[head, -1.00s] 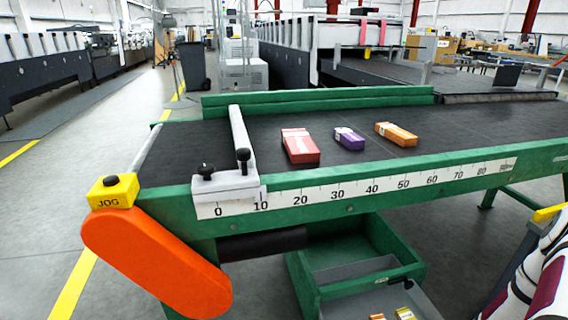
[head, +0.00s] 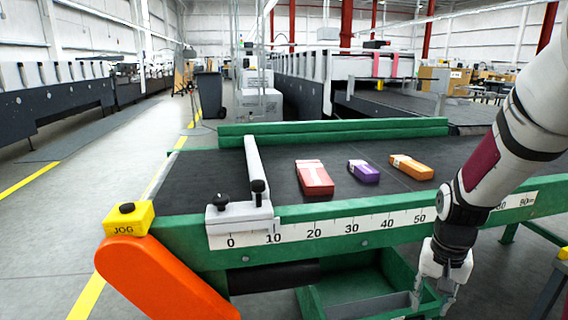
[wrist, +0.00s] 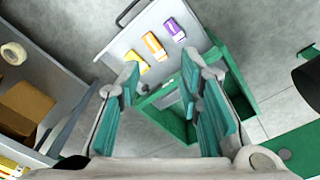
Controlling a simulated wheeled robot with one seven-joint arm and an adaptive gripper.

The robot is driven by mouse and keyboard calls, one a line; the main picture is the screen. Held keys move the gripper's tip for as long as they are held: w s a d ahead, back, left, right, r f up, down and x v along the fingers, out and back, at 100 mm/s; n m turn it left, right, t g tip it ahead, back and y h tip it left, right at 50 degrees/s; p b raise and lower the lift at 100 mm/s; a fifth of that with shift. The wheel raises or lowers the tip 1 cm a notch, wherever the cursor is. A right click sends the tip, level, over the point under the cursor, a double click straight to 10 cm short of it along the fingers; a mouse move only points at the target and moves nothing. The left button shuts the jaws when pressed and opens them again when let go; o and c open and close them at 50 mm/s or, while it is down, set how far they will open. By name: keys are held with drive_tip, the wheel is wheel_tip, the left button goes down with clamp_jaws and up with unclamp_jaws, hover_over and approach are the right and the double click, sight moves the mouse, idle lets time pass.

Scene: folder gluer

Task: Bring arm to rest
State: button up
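My arm (head: 495,165) reaches down from the right edge in the head view, in front of the conveyor's green side rail. My gripper (head: 440,295) hangs at its lower end, pointing down, near the lower green tray. In the wrist view my gripper (wrist: 163,85) has its two teal-padded fingers spread wide apart with nothing between them.
A red carton (head: 314,178), a purple carton (head: 363,171) and an orange carton (head: 411,167) lie apart on the black belt (head: 220,170). A grey stop bar (head: 252,160) crosses the belt. A yellow JOG button box (head: 127,219) stands at the front left corner above an orange guard (head: 160,280).

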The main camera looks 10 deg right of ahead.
drive_tip(key=s+a+r+n, duration=0.4)
drive_tip(key=s+a+r, duration=0.5)
drive_tip(key=a+r, duration=0.25)
drive_tip(key=s+a+r+n, duration=0.2)
drive_tip(key=s+a, duration=0.1)
drive_tip(key=s, duration=0.4)
drive_tip(key=s+a+r+n, duration=0.2)
drive_tip(key=s+a, duration=0.2)
drive_tip(key=s, duration=0.4)
wheel_tip(320, 180, up, 25)
drive_tip(key=t+p, duration=0.3)
drive_tip(key=p, duration=2)
drive_tip(key=shift+w+d+t+y, duration=0.3)
